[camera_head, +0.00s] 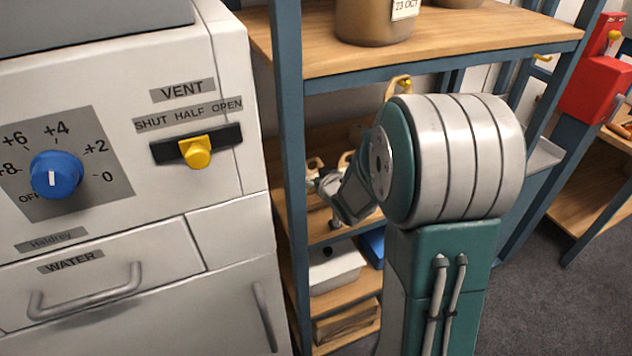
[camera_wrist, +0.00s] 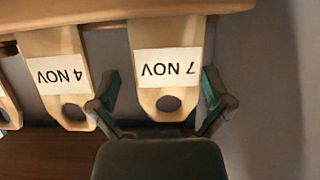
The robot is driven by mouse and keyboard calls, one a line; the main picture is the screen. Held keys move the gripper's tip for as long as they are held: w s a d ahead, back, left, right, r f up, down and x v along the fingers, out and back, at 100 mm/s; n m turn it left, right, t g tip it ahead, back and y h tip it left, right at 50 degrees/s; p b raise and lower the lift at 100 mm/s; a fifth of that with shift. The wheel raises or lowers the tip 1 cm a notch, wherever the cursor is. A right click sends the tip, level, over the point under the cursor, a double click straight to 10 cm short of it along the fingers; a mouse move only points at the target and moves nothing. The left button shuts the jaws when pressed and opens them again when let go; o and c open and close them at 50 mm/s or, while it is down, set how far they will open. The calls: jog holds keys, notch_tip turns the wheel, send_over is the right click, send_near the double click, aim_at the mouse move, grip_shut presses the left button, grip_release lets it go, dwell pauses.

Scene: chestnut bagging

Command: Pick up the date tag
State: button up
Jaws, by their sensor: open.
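Wooden date tags with a round hole at one end hang in a row in the wrist view, their print upside down. The "7 NOV" tag (camera_wrist: 165,68) is at the centre, and the "4 NOV" tag (camera_wrist: 62,74) is left of it. My gripper (camera_wrist: 160,88) is open, one finger on each side of the 7 NOV tag. The left finger lies between the two tags. I cannot tell whether either finger touches the tag. In the head view, my gripper (camera_head: 320,184) is small and partly hidden inside the shelf, near pale tag ends.
A white machine (camera_head: 225,150) with a blue dial and yellow vent slider stands close on the left. Grey floor (camera_head: 535,300) is clear at right.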

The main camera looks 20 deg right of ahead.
jog(key=shift+a, duration=0.45)
jog(key=c, duration=0.7)
jog(key=shift+a, duration=0.15)
jog(key=shift+d+r, duration=0.15)
jog(key=shift+d, duration=0.05)
jog(key=shift+r, duration=0.25)
jog(key=r, duration=0.3)
jog(key=shift+s+d+r, duration=0.1)
jog(key=shift+s+d, duration=0.05)
jog(key=shift+s, duration=0.15)
jog(key=r+v, duration=0.1)
jog(key=v, duration=0.4)
jog(key=d+r+v, duration=0.1)
jog(key=v, duration=0.4)
jog(key=w+r+v, duration=0.1)
jog(key=v, duration=0.5)
jog(key=shift+w+d+f, duration=0.1)
jog(key=shift+w+d, duration=0.05)
jog(key=shift+d, duration=0.2)
